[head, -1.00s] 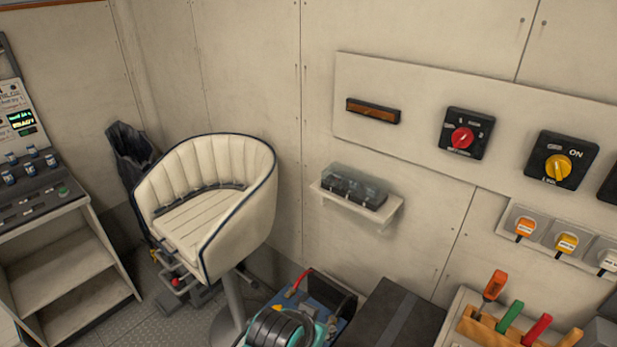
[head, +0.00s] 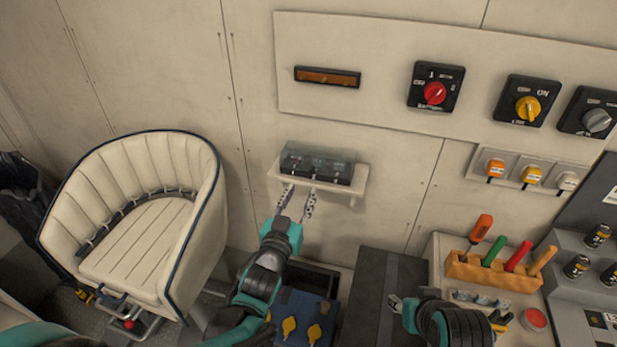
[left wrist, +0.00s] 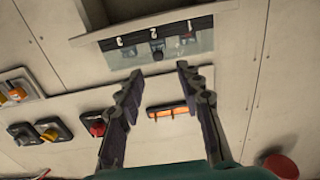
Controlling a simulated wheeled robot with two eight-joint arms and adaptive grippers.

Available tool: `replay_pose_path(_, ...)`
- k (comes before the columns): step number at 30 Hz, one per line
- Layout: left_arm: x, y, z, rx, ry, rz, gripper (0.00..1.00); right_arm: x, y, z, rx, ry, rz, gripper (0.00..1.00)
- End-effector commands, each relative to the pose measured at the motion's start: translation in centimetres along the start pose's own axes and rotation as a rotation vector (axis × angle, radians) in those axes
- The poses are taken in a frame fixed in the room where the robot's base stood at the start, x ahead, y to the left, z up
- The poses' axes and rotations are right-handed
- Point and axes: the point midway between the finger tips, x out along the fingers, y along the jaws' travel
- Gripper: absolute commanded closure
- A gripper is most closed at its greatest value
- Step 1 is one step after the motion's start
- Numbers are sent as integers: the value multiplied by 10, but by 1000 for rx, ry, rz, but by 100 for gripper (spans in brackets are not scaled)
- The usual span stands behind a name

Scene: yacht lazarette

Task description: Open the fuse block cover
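The fuse block (head: 315,172) is a dark block under a clear cover (head: 318,158), on a small white wall shelf (head: 350,191). The cover looks closed. The left wrist view shows the block (left wrist: 128,37) upside down with its numbers and a clear pane (left wrist: 200,45). My left gripper (head: 297,190) is just below and in front of the shelf, its fingers spread with nothing between them. They also show apart in the left wrist view (left wrist: 156,75). My right gripper (head: 398,303) is low at the right, over the dark box; its finger opening is unclear.
Above the shelf is a wall panel (head: 385,95) with a red switch (head: 434,93) and a yellow switch (head: 527,107). A cream seat (head: 140,225) stands at left. A dark box (head: 383,280) and a tool rack (head: 500,270) are at lower right.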

Motion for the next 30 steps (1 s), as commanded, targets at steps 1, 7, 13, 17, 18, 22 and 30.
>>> replay_pose_path(1, 4, 2, 1, 0, 7, 4, 64, 3, 0, 2, 0, 0, 0, 60)
replay_pose_path(7, 32, 2, 3, -1, 9, 4, 64, 17, 0, 12, 0, 0, 0, 60)
replay_pose_path(13, 63, 2, 0, -1, 8, 4, 64, 21, 0, 15, 0, 0, 0, 60)
replay_pose_path(17, 74, 2, 0, -1, 8, 4, 64, 22, 0, 16, 0, 0, 0, 60)
replay_pose_path(18, 76, 2, -1, -1, 8, 3, 64, 22, 0, 16, 0, 0, 0, 60)
replay_pose_path(22, 77, 2, -1, -1, 7, 3, 64, 22, 0, 16, 0, 0, 0, 60)
replay_pose_path(30, 77, 2, -1, -1, 7, 3, 98, 22, 0, 16, 0, 0, 0, 60)
